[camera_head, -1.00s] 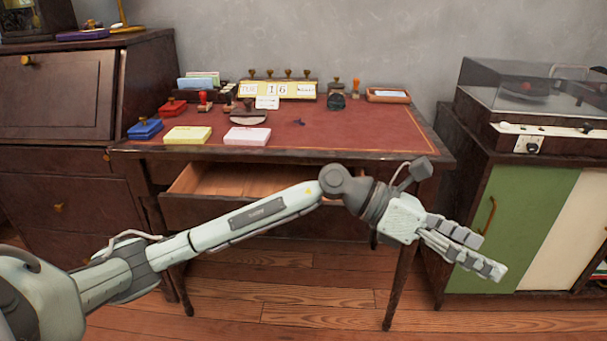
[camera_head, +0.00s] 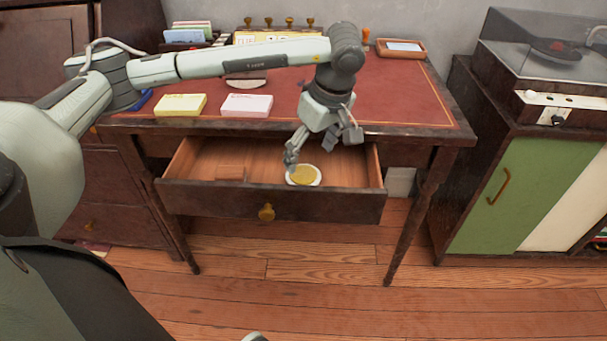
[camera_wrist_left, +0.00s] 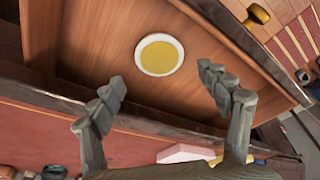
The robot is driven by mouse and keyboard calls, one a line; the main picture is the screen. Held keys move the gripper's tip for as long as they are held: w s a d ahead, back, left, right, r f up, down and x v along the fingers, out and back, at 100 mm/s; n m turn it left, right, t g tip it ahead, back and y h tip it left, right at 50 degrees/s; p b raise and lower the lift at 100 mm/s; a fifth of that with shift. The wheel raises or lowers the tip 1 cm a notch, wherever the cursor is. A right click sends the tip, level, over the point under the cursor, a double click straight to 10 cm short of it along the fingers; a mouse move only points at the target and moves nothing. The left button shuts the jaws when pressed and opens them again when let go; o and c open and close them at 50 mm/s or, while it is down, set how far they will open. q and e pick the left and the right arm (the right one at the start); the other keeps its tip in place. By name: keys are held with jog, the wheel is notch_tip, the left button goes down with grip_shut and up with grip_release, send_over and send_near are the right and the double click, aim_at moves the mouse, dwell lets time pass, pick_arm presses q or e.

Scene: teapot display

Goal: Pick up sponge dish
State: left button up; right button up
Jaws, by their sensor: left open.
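The sponge dish (camera_head: 304,175) is a small round white dish with a yellow sponge in it. It lies on the floor of the open desk drawer (camera_head: 270,200), right of the middle. In the left wrist view the sponge dish (camera_wrist_left: 159,55) shows whole, just beyond the fingertips. My left gripper (camera_head: 309,155) reaches down over the drawer from above, close to the dish. Its two fingers stand apart in the left wrist view (camera_wrist_left: 164,88), with nothing between them. One finger lies near the dish's left edge in the head view. My right gripper does not show.
A small flat brown block (camera_head: 230,172) lies in the drawer to the left. Yellow (camera_head: 180,104) and pink (camera_head: 247,105) note pads sit at the desk's front edge above the drawer. A green-doored cabinet (camera_head: 515,190) stands to the right.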

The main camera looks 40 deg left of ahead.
aim_at(304, 174)
pick_arm(q)
jog(key=x, duration=0.7)
jog(key=c, duration=1.1)
jog(key=shift+d+r, duration=0.1)
